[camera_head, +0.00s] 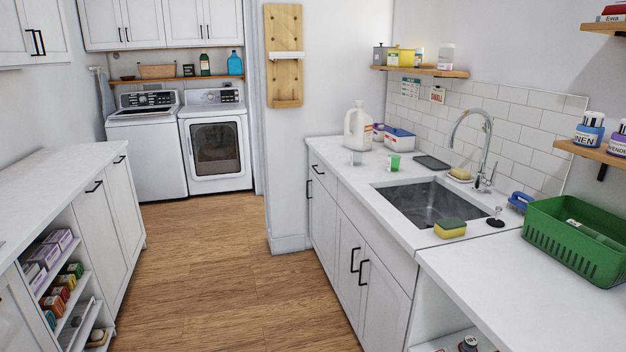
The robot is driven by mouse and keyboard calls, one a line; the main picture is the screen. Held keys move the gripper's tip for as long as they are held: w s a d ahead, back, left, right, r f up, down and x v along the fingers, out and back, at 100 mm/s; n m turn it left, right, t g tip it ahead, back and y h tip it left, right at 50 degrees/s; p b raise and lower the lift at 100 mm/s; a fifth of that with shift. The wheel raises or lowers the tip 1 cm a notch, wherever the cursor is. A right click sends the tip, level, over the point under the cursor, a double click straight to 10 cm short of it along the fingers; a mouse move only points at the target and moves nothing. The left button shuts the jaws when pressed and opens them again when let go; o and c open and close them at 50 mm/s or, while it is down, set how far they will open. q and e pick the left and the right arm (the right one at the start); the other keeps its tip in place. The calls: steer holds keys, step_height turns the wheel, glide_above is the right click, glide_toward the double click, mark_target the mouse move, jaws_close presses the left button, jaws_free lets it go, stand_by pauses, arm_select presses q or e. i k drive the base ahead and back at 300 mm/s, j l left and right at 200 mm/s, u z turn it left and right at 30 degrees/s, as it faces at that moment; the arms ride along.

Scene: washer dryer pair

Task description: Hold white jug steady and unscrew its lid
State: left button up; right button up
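A white jug (358,130) with a handle stands upright on the white counter at the far end, left of and beyond the sink. Its narrow top (359,104) carries what looks like a small pale lid, too small to make out clearly. Neither of my grippers shows in the head view.
A green cup (394,162), a dark tray (432,162) and small boxes (398,138) sit near the jug. The sink (425,203), faucet (486,150), sponge (450,228) and green basket (575,242) are nearer. The wooden floor (220,275) between the counters is clear.

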mark_target(358, 129)
steer(key=i+j+u, duration=0.3)
steer(key=i, duration=0.55)
steer(key=i+u, duration=0.35)
steer(key=i, duration=0.55)
steer(key=i+j+z, duration=0.15)
steer(key=i+z, duration=0.3)
steer(key=i, duration=0.15)
steer(key=i+j+z, duration=0.3)
steer(key=i+z, duration=0.15)
steer(key=i+j+z, duration=0.45)
steer(key=i+j, duration=0.1)
steer(key=i, duration=0.05)
